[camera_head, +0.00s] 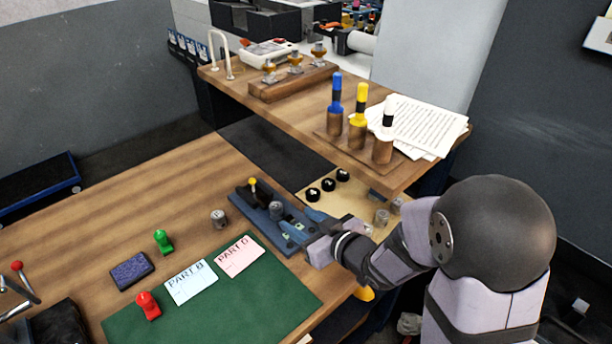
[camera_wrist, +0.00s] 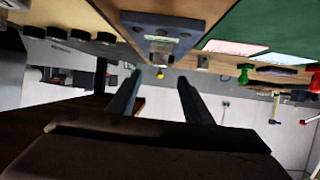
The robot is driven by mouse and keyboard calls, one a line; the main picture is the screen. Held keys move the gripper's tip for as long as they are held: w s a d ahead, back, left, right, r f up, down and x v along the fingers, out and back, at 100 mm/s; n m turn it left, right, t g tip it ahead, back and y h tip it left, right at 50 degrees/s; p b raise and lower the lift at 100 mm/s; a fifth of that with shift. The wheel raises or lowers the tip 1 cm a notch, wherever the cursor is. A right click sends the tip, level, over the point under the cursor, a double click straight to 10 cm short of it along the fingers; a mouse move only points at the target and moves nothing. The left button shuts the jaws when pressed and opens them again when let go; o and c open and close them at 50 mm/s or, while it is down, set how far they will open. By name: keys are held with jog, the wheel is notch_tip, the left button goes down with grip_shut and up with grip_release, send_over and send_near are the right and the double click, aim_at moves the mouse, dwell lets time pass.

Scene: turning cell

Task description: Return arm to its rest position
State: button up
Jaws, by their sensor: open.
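My gripper (camera_head: 300,222) reaches over the right end of the blue fixture (camera_head: 244,200) on the wooden table. A grey metal cylinder (camera_head: 276,210) stands on the fixture just beyond my fingers, near a lever with a yellow knob (camera_head: 253,182). In the wrist view my gripper (camera_wrist: 157,85) is open with its two dark fingers apart and nothing between them. The fixture (camera_wrist: 150,22) and the yellow knob (camera_wrist: 159,75) show ahead of the fingers. Whether the fingers touch the fixture cannot be told.
Red (camera_head: 148,305) and green (camera_head: 163,241) stamps and another metal cylinder (camera_head: 218,218) stand nearby. A raised shelf (camera_head: 300,128) carries blue, yellow and white-handled tools. Black knobs (camera_head: 313,195) lie beside my arm.

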jog(key=shift+d, duration=0.1)
jog(key=shift+w+d+f, duration=0.1)
jog(key=shift+d, duration=0.25)
jog(key=d+h, duration=0.1)
jog(key=d, duration=0.1)
jog(key=d+f+m+h+p, duration=0.1)
jog(key=d, duration=0.1)
jog(key=d+f+m+h+p, duration=0.1)
jog(key=h, duration=0.1)
jog(key=shift+s+d+g, duration=0.2)
jog(key=shift+d+g, duration=0.1)
jog(key=shift+d, duration=0.1)
jog(key=s+d+h, duration=0.1)
jog(key=s+d+f+m+g+h+p, duration=0.1)
jog(key=d, duration=0.1)
jog(key=s+d+g, duration=0.1)
jog(key=d, duration=0.1)
jog(key=shift+s+f+m+h, duration=0.2)
jog(key=shift+f+m+h, duration=0.1)
jog(key=shift+h, duration=0.1)
jog(key=s+d+f+m+g+h+b, duration=0.1)
jog(key=s+d+m+g, duration=0.1)
jog(key=s, duration=0.6)
jog(key=s+d+f+m+g+b, duration=0.1)
jog(key=s+d+m+g+b, duration=0.1)
jog(key=s+d+g, duration=0.3)
jog(key=s, duration=0.4)
jog(key=shift+s+f+m+g+h, duration=0.3)
jog(key=shift+h, duration=0.1)
